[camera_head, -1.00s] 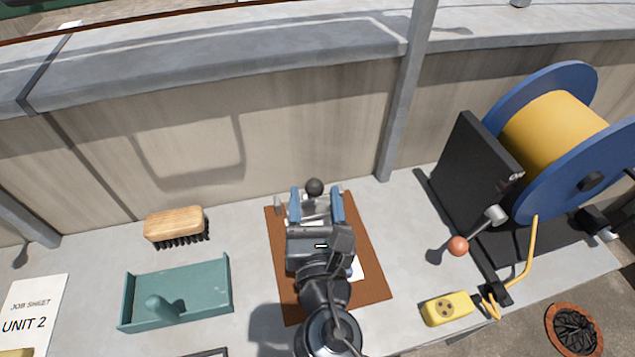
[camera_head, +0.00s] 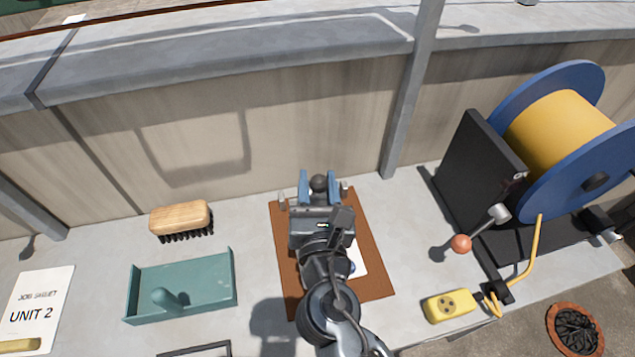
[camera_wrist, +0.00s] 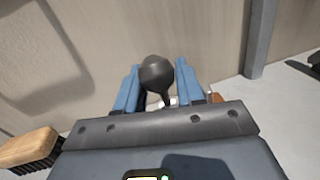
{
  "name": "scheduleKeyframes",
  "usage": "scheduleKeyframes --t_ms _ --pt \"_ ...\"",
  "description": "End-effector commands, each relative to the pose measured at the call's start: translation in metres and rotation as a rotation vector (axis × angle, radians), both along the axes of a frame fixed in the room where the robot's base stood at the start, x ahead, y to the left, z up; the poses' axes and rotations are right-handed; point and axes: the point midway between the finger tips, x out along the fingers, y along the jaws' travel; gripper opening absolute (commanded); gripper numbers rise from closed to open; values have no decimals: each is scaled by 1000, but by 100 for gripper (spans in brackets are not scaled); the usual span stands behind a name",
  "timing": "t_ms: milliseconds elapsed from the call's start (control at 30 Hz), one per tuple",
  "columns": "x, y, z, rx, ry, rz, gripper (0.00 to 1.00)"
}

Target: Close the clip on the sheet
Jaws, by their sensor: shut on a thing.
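A brown clipboard (camera_head: 372,275) lies on the grey ledge with a white sheet (camera_head: 359,262) on it, mostly hidden under my arm. The clip (camera_head: 282,201) is at the board's far edge; only its metal ends show beside my gripper. Its lever carries a dark round knob (camera_head: 319,183), which also shows in the wrist view (camera_wrist: 157,75). My gripper (camera_head: 319,179) has its blue fingers on either side of the knob and is shut on the clip's lever. In the wrist view the knob stands up between the fingers. The clip's jaw against the sheet is hidden.
A cable reel (camera_head: 560,135) with an orange-knobbed crank (camera_head: 461,243) and a yellow socket (camera_head: 447,306) are on the right. A wall (camera_head: 260,150) stands close behind the clipboard.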

Motion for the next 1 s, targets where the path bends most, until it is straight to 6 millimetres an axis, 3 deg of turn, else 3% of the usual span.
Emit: scheduleKeyframes --t_ms 167,1000 --pt "0 0 0 0 0 1 0" --pt "-8 -2 -8 36 -127 1 0"
